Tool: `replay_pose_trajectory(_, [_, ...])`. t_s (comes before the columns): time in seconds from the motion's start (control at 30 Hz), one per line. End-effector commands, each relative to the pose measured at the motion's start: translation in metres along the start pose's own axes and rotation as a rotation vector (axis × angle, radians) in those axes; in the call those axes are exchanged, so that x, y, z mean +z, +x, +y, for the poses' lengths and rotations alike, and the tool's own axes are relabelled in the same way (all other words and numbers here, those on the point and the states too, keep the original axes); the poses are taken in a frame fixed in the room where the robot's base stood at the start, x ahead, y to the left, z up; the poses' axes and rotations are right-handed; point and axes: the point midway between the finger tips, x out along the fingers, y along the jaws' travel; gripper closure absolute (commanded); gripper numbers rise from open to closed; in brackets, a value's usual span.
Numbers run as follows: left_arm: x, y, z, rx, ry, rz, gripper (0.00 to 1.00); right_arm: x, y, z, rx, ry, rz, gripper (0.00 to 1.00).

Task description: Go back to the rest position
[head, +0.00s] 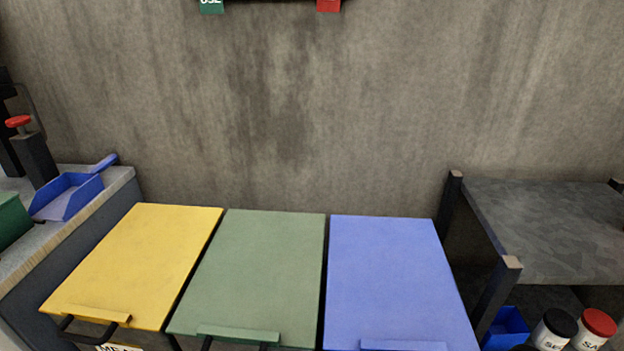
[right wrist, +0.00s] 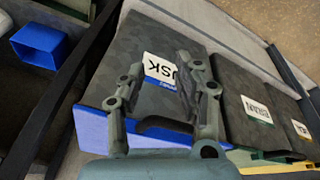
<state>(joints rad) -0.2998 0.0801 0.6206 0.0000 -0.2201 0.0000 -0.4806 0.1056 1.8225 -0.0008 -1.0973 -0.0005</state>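My right gripper (right wrist: 160,66) is seen in the right wrist view with its two fingers spread apart and nothing visible between the tips. Behind the fingers is the dark front of a bin with a white label, under a blue lid (right wrist: 95,135). A dark handle (right wrist: 160,125) shows between the finger bases; whether it touches the gripper I cannot tell. In the head view the yellow lid (head: 140,262), green lid (head: 255,270) and blue lid (head: 395,275) lie closed side by side. Neither gripper shows in the head view, and my left gripper is in no view.
A blue scoop (head: 70,195) lies on the left counter. A grey shelf (head: 550,230) stands at the right, with a blue container (head: 506,330), a black-capped jar (head: 556,328) and a red-capped jar (head: 596,328) below it. A concrete wall closes the back.

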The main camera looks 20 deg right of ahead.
Motion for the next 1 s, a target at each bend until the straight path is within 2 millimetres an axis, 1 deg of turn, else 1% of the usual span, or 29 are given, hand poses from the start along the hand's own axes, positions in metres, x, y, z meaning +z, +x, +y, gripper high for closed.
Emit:
replay_pose_trajectory(0.03, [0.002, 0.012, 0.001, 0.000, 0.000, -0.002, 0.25, 0.020, 0.039, -0.002, -0.001, 0.003, -0.024, 0.67])
replay_pose_trajectory(0.07, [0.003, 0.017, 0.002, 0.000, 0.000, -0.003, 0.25, 0.032, 0.060, -0.003, -0.002, 0.005, -0.034, 0.67])
replay_pose_trajectory(0.1, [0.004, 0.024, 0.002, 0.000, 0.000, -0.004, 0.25, 0.051, 0.088, -0.004, -0.002, 0.007, -0.047, 0.67])
replay_pose_trajectory(0.17, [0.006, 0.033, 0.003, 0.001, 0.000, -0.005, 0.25, 0.080, 0.126, -0.006, -0.004, 0.011, -0.064, 0.67])
replay_pose_trajectory(0.2, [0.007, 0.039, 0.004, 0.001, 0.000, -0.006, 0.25, 0.101, 0.149, -0.007, -0.005, 0.013, -0.077, 0.67])
replay_pose_trajectory(0.27, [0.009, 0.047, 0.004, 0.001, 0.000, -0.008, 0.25, 0.135, 0.179, -0.010, -0.007, 0.016, -0.096, 0.67])
replay_pose_trajectory(0.3, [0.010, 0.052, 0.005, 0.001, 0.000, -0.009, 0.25, 0.157, 0.196, -0.012, -0.008, 0.018, -0.106, 0.67])
replay_pose_trajectory(0.4, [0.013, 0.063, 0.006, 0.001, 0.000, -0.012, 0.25, 0.207, 0.226, -0.016, -0.010, 0.023, -0.129, 0.67])
replay_pose_trajectory(0.5, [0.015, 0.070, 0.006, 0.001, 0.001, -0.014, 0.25, 0.244, 0.241, -0.020, -0.013, 0.025, -0.145, 0.67])
replay_pose_trajectory(0.6, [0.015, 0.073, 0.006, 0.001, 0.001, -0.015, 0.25, 0.267, 0.246, -0.022, -0.014, 0.027, -0.154, 0.67])
replay_pose_trajectory(0.7, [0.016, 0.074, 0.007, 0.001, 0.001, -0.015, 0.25, 0.276, 0.248, -0.022, -0.014, 0.028, -0.158, 0.67])
replay_pose_trajectory(1.0, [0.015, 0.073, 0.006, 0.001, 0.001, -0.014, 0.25, 0.277, 0.247, -0.022, -0.014, 0.028, -0.158, 0.67])
